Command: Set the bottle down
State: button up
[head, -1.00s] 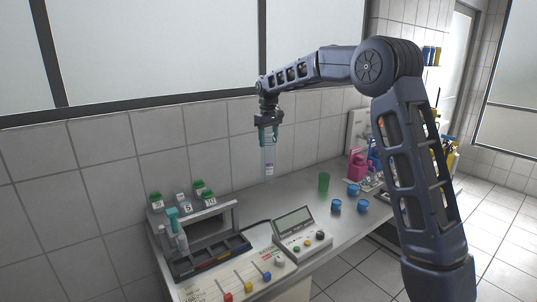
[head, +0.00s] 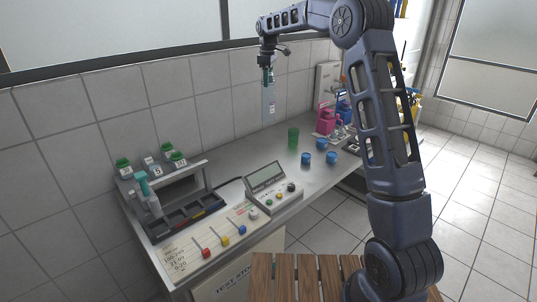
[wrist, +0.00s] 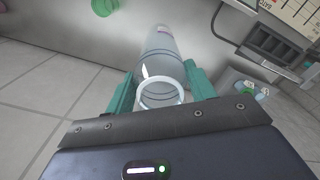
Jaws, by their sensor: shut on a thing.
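A clear, tall bottle (head: 268,104) with a small label hangs upright from my gripper (head: 267,76), above the grey counter (head: 232,150) and in front of the tiled wall. In the wrist view the teal fingers of my gripper (wrist: 161,92) close on both sides of the bottle (wrist: 160,52), near its open round mouth. The bottle's lower end is clear of the counter in the head view.
A green cup (head: 293,138) and several blue caps (head: 306,158) stand on the counter to the right. A meter (head: 268,180), a rack (head: 180,212) and a control panel (head: 212,242) fill the left part. Pink jugs (head: 326,121) stand farther back. A slatted wooden surface (head: 290,275) is in front.

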aim_at(269, 95)
notch_tip(269, 95, down, 20)
jog(key=shift+w+d, duration=0.1)
jog(key=shift+d, duration=0.05)
dwell(0.6)
jog(key=o, duration=1.2)
jog(key=shift+f, duration=0.1)
notch_tip(269, 95, up, 12)
jog(key=shift+r, duration=0.25)
